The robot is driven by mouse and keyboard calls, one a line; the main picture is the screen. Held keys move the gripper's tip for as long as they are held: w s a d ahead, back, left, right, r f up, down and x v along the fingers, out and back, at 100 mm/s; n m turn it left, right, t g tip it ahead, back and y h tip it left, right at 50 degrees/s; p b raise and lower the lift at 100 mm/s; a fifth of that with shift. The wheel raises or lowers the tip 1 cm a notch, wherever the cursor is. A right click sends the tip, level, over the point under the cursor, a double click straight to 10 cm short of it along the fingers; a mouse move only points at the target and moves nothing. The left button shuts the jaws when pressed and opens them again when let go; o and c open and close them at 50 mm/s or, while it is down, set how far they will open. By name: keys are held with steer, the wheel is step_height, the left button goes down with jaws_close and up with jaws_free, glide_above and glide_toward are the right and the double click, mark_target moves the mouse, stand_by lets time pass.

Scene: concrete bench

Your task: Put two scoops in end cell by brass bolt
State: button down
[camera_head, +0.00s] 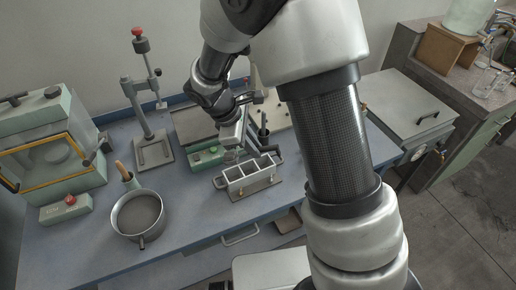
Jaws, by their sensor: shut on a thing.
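A grey metal mould (228,184) with several open cells in a row stands on a plate on the blue bench, right of centre. A small brass-coloured spot, perhaps the bolt, shows at its near left side. A round metal pan (139,214) of grey granular material stands to its left. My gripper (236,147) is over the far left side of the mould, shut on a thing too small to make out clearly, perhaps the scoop. Its lower end and any load are unclear. What lies in the cells cannot be told.
A stand with a red knob (142,46) and a green box (206,154) stand behind. A green glass-fronted cabinet (50,150) is at left.

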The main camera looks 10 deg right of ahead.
mark_target(238, 155)
steer(key=a+h, duration=0.1)
steer(key=h, duration=0.1)
steer(key=w+a+g+h+p, duration=0.1)
steer(key=a+h, duration=0.1)
steer(key=shift+r+n, duration=0.2)
steer(key=shift+n, duration=0.1)
steer(key=shift+w+a+h, duration=0.25)
steer(key=shift+a+h, duration=0.5)
steer(key=shift+h, duration=0.25)
steer(key=shift+w+a+g+h, duration=0.15)
steer(key=shift+a+g+h, duration=0.25)
steer(key=shift+h, duration=0.3)
steer(key=shift+a+r+h, duration=0.2)
steer(key=shift+a+h, duration=0.05)
steer(key=shift+h, duration=0.05)
